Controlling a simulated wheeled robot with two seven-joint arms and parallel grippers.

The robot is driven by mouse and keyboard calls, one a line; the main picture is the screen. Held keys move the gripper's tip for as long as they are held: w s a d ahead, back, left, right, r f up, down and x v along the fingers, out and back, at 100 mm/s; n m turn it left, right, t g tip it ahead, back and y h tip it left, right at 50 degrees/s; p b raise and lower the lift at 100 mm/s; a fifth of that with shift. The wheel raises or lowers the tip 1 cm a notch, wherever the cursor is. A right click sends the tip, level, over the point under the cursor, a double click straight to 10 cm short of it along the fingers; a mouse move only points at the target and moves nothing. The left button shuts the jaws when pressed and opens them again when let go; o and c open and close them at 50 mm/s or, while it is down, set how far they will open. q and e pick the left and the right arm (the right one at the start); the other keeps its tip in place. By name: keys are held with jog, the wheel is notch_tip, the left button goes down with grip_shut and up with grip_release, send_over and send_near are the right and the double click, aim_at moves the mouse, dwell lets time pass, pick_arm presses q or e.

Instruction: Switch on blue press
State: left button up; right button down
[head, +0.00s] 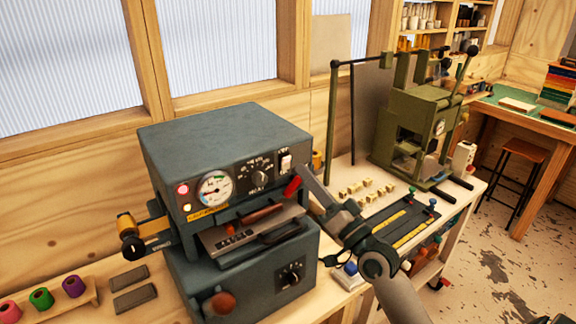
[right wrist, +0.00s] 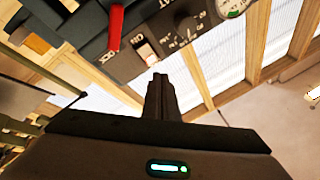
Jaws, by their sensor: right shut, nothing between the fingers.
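The blue press (head: 225,140) stands on the bench in the middle of the head view. Its front panel has a round gauge, a black dial (head: 260,179) and a white switch (head: 286,162) at the upper right. A red lamp (head: 183,189) glows at the panel's left. My right gripper (head: 303,171) is shut and empty, close to the right front edge of the panel, just beside the switch. In the right wrist view its closed fingertips (right wrist: 159,79) point at the panel just below the switch (right wrist: 147,52). I cannot tell whether they touch. My left gripper is not in view.
A red lever (head: 292,186) sits just below the switch, close to my right fingers. A green press (head: 410,125) stands on the bench further right, with small blocks (head: 368,188) before it. Coloured rolls (head: 41,298) lie at the lower left.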

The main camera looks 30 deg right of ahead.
jog(key=shift+s+d+r+p, duration=0.1)
jog(key=shift+s+r+p, duration=0.25)
jog(key=shift+s, duration=0.6)
